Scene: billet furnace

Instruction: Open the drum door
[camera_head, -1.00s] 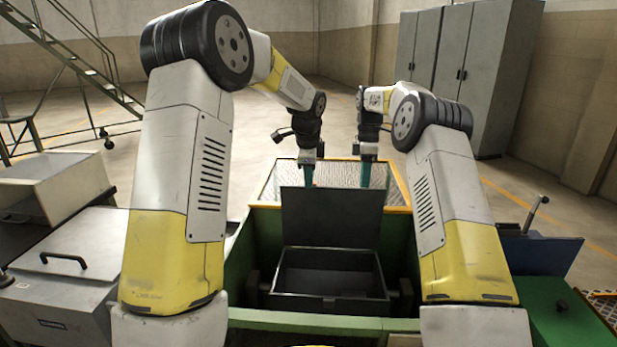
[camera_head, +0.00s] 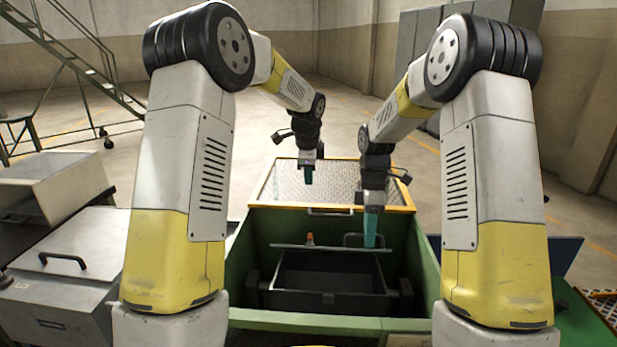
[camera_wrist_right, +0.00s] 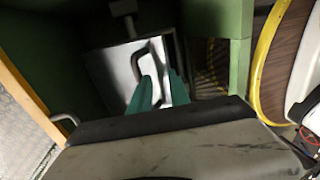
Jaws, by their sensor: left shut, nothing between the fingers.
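The dark drum (camera_head: 328,300) sits in the green housing, with its box-shaped opening facing up. The drum door (camera_head: 290,247) shows nearly edge-on in the head view, as a thin bar above the opening. In the right wrist view its pale face (camera_wrist_right: 110,72) carries a dark handle (camera_wrist_right: 148,45). My right gripper (camera_head: 371,243) points down at this handle. Its two teal fingers (camera_wrist_right: 160,85) look apart, beside the handle; contact is unclear. My left gripper (camera_head: 309,180) is shut and empty above the wire-mesh tray.
The green housing (camera_head: 250,235) walls the drum in. An orange-edged mesh tray (camera_head: 275,190) is behind it. A grey lidded box (camera_head: 75,265) stands at the left. Cabinets (camera_head: 408,60) and a stair (camera_head: 70,60) are farther off.

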